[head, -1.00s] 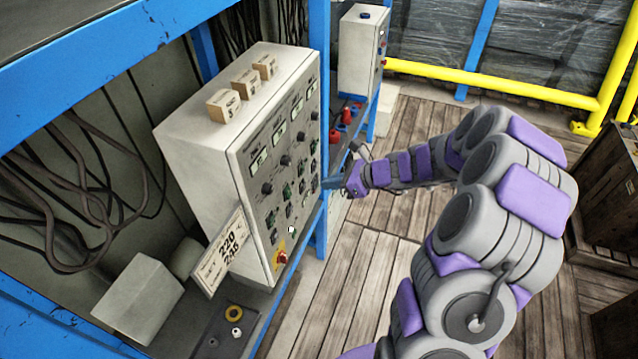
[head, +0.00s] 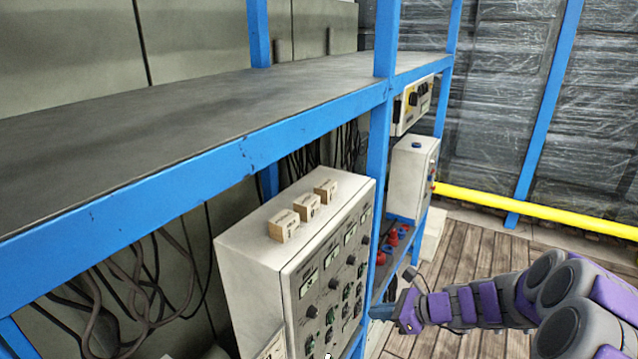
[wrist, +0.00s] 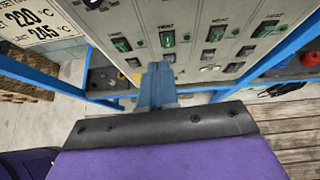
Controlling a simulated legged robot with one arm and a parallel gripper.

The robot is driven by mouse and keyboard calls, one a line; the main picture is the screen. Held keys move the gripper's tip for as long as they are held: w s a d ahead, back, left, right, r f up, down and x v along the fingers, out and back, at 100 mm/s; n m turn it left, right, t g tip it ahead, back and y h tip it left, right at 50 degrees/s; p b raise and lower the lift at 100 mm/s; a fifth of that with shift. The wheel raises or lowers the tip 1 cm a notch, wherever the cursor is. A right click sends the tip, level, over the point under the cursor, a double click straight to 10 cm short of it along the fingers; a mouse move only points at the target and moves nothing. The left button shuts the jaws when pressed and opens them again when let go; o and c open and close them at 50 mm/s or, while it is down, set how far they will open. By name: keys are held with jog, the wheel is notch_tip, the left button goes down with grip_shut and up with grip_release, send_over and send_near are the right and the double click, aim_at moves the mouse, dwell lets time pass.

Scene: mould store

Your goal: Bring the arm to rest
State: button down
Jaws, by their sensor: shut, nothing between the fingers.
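My arm shows purple and grey at the lower right of the head view. My gripper (head: 383,312) is at its left end, beside the right edge of the control cabinet (head: 255,252). In the wrist view my gripper (wrist: 156,85) is shut and empty, its blue fingers together. It points at the cabinet's front panel (wrist: 200,22), which has rows of green switches and knobs. I cannot tell from the pictures whether the fingertips touch the panel.
A blue rack post (head: 380,150) and shelf (head: 180,125) stand close to my gripper. Small wooden blocks (head: 306,207) sit on the cabinet. A smaller control box (head: 408,175) and yellow rail (head: 530,210) are beyond. The plank floor (head: 480,250) at right looks clear.

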jog(key=s+a+r+n+g+h+b, duration=0.1)
jog(key=s+a+r+n+g, duration=0.15)
jog(key=s+a+n, duration=0.45)
jog(key=s+a+r+n+g+b, duration=0.1)
jog(key=s+a+r+n+g, duration=0.1)
jog(key=s+a+n+g, duration=0.45)
jog(key=s+d+n+h, duration=0.2)
jog(key=s+n, duration=0.1)
jog(key=s, duration=0.4)
jog(key=s+d+n+h+b, duration=0.1)
jog(key=s+d+n+h, duration=0.2)
jog(key=s, duration=0.5)
jog(key=s+d+n+h+b, duration=0.1)
jog(key=s+d+n+h, duration=0.1)
jog(key=s+n, duration=0.3)
jog(key=s+h, duration=0.1)
jog(key=s, duration=0.2)
jog(key=shift+d+t, duration=0.4)
